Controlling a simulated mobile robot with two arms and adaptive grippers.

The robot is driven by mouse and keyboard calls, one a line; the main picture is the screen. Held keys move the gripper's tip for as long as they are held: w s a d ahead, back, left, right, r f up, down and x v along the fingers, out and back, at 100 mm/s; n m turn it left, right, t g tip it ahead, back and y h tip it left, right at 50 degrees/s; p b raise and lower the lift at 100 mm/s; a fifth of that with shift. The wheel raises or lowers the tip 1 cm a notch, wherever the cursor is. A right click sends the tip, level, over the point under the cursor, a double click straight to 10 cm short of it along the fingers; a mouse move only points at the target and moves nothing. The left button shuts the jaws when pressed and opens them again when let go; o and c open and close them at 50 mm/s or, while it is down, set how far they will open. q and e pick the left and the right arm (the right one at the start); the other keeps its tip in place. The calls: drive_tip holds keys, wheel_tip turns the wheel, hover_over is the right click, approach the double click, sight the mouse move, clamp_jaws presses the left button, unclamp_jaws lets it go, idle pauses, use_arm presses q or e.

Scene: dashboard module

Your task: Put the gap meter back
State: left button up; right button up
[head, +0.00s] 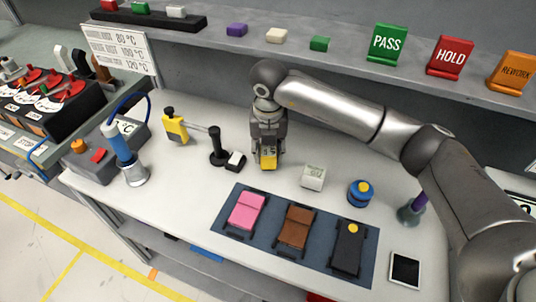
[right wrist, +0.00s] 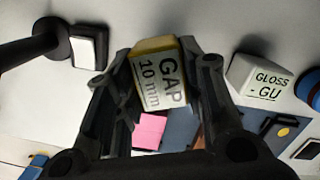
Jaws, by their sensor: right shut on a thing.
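The gap meter is a small yellow block with a pale face reading "GAP 10 mm" in the right wrist view (right wrist: 158,78). My right gripper (right wrist: 152,85) is shut on it, one finger on each side. In the head view my right gripper (head: 267,150) points down with the gap meter (head: 268,160) between its fingers, behind the dark mat (head: 225,222). I cannot tell whether the meter touches the table. My left gripper is not in view.
A white gloss meter (head: 313,177) and a blue round item (head: 360,193) stand right of the gripper. A black stand (head: 219,148) and a yellow tool (head: 175,127) are on its left. Pink, brown and black parts lie on the mat. A shelf (head: 340,58) runs behind.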

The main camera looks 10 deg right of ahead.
sight(268, 158)
wheel_tip(268, 158, down, 3)
drive_tip(key=shift+w+f+p, duration=0.1)
drive_tip(key=shift+w+p, duration=0.05)
drive_tip(key=shift+p, duration=0.2)
drive_tip(key=shift+f, duration=0.2)
drive_tip(key=o, duration=1.1)
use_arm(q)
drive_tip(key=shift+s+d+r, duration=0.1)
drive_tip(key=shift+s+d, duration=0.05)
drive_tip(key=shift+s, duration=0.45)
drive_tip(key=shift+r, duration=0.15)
use_arm(e)
drive_tip(key=shift+r, duration=0.1)
drive_tip(key=shift+r, duration=0.25)
use_arm(q)
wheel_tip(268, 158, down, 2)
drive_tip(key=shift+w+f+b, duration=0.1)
drive_tip(key=shift+b, duration=1.05)
use_arm(e)
drive_tip(key=r, duration=0.3)
drive_tip(key=s+r, duration=0.1)
drive_tip(key=r, duration=0.7)
drive_tip(key=shift+s+a+r, duration=0.2)
drive_tip(key=shift+s+r, duration=0.05)
